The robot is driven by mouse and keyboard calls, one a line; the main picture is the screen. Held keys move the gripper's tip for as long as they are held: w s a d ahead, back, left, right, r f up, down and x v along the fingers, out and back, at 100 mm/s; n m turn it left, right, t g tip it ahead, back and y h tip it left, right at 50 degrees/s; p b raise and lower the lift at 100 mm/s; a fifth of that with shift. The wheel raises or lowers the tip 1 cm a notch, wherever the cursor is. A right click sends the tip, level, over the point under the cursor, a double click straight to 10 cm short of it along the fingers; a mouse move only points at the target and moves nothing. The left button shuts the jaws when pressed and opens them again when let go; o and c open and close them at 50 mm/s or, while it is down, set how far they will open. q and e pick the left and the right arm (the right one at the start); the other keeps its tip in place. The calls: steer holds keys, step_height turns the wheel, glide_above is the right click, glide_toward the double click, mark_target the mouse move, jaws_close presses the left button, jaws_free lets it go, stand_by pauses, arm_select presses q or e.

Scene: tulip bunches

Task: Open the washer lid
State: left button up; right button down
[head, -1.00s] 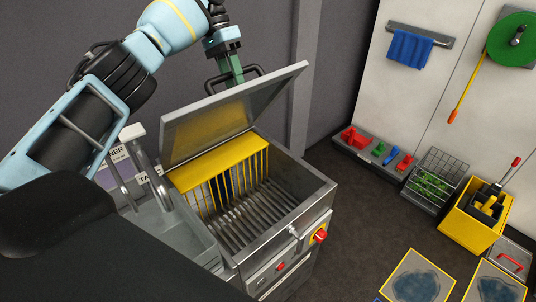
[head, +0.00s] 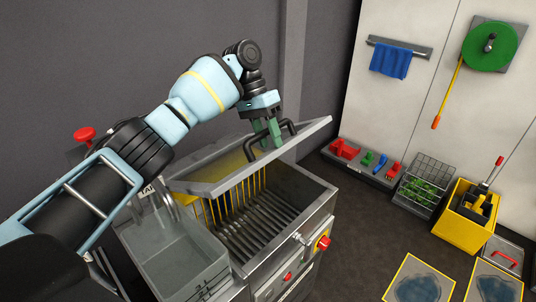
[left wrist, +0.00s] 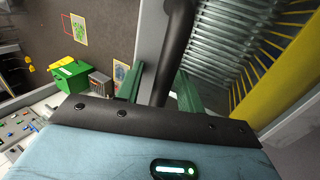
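The washer (head: 262,262) is a steel box with a slatted inside and a yellow rack (head: 222,205). Its grey steel lid (head: 310,131) is tilted up, partly open, so the inside shows below it. A dark bar handle (head: 289,127) stands on the lid's upper face. My left gripper (head: 272,137) is at this handle, its green fingers pointing down. In the left wrist view the dark handle bar (left wrist: 171,55) runs between the two green fingers (left wrist: 158,84), with a gap beside the left one, so the gripper looks open around it. My right gripper is out of view.
A red emergency button (head: 84,134) stands behind my left arm. On the right are a wire basket (head: 425,182), a yellow bin (head: 464,217) and floor mats (head: 420,280). Open floor lies between.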

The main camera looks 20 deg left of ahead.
mark_target(276, 152)
arm_select(q)
steer(key=x, duration=0.3)
steer(key=shift+d, duration=0.35)
steer(key=shift+s+d+f, duration=0.1)
steer(key=shift+d+f, duration=0.2)
steer(key=shift+f, duration=0.1)
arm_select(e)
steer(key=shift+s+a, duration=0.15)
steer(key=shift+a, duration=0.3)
